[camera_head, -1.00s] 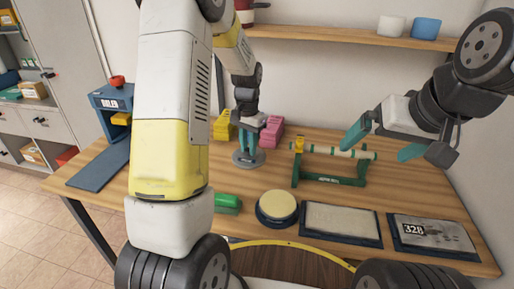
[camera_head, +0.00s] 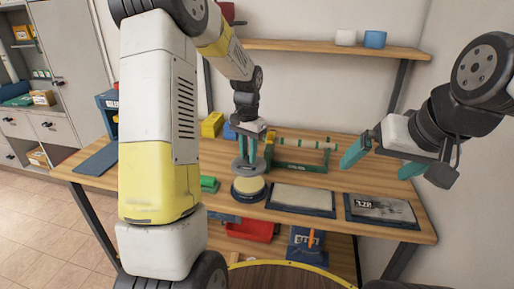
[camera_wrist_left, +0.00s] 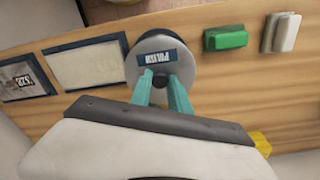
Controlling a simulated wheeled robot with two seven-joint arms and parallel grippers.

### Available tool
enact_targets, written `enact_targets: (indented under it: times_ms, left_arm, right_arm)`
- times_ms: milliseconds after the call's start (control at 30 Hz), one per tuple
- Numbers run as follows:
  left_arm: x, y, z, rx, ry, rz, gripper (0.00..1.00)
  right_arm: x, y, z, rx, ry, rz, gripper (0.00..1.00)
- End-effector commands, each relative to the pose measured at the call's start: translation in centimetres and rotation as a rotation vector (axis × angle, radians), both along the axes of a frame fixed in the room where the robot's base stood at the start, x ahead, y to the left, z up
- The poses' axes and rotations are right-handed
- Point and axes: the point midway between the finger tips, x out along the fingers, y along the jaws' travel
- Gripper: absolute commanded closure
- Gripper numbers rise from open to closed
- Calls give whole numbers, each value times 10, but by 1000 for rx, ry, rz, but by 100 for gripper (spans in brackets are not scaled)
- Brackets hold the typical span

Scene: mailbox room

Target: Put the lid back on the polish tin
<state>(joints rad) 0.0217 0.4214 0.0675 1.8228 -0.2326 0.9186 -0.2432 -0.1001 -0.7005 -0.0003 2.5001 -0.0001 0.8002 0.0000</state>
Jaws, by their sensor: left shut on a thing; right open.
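The polish tin (camera_head: 249,197) is a round dark-blue dish with a cream top, near the table's front edge. The lid is a grey disc (camera_head: 242,168), held just above and slightly behind the tin; cream polish shows below it. My left gripper (camera_head: 249,156) is shut on the lid from above. My right gripper (camera_head: 380,160) is open and empty at the right.
A framed pale pad (camera_head: 303,198) and a "328" plate (camera_head: 382,211) lie right of the tin. A green stand (camera_head: 300,168) holding a rod is behind. A green block (camera_head: 208,184) is left of the tin. A red bin (camera_head: 251,231) sits below the tabletop.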

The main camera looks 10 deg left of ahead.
Motion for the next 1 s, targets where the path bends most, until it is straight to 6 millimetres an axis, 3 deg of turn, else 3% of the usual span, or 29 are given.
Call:
enact_targets:
  times_ms: [600,1000]
  left_arm:
    - [0,0,-51,0,2,-1,100]
    - [0,0,-63,0,1,0,100]
  right_arm:
    - [0,0,0,0,0,0,0]
    - [0,0,0,0,0,0,0]
